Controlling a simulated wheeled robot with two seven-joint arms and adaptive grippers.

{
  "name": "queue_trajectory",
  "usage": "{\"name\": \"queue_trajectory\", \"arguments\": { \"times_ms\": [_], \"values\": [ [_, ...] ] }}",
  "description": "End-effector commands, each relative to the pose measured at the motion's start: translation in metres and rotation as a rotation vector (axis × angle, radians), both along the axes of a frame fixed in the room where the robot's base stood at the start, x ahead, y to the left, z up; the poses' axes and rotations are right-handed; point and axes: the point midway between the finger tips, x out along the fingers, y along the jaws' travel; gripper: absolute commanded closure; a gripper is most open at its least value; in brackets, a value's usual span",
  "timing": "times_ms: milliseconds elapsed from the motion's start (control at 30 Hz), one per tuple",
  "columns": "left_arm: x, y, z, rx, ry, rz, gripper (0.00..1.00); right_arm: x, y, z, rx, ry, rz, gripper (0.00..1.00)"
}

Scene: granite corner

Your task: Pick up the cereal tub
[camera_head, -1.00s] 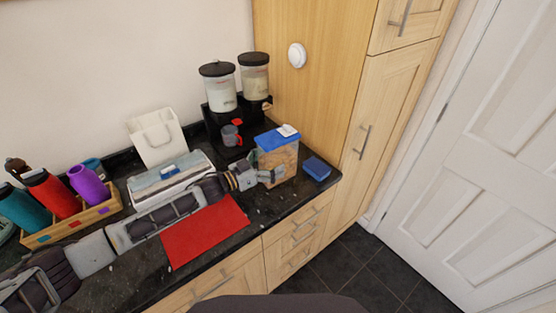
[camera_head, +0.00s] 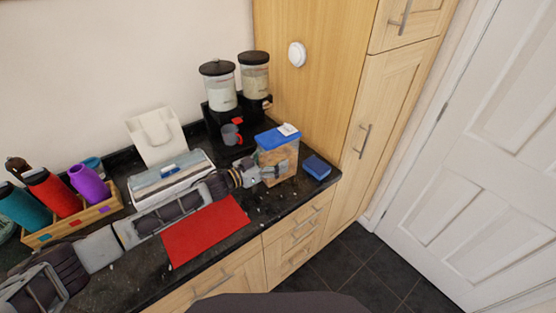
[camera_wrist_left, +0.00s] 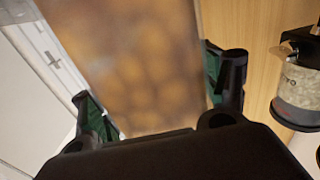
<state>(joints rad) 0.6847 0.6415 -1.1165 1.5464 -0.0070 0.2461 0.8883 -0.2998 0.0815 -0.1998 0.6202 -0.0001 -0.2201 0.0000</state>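The cereal tub (camera_head: 287,158) is a tall clear box with tan contents and a blue lid (camera_head: 277,138), near the right end of the dark counter. My left gripper (camera_head: 270,174) is at its lower near-left side in the head view. In the left wrist view the tub (camera_wrist_left: 140,60) fills the space between the two fingers of my left gripper (camera_wrist_left: 158,98). The green pads lie against its sides, so the gripper looks shut on it. The tub looks nearly upright. Whether its base touches the counter is unclear. My right gripper is not in view.
A blue box (camera_head: 317,167) sits right of the tub. Behind are a cereal dispenser (camera_head: 219,86) and a grey mug (camera_head: 231,134). A red mat (camera_head: 205,231) lies in front, below my left arm. A bottle crate (camera_head: 72,226) stands left. A tall wooden cupboard (camera_head: 315,80) borders the right.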

Motion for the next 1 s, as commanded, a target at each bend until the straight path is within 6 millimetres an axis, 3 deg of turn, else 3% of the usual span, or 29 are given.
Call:
{"name": "queue_trajectory", "arguments": {
  "times_ms": [33, 233, 667, 1000],
  "values": [
    [0.0, 0.0, 0.0, 0.0, 0.0, 0.0, 0.47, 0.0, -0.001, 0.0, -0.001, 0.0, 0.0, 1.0],
    [0.0, 0.0, 0.0, -0.001, 0.001, -0.001, 0.7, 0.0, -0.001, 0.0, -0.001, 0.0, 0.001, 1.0],
    [0.0, -0.001, 0.008, -0.002, -0.004, -0.002, 0.71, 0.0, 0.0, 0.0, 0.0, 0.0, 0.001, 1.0],
    [0.0, 0.0, 0.044, -0.001, -0.006, -0.002, 0.71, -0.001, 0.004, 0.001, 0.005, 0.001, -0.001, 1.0]
  ]
}}
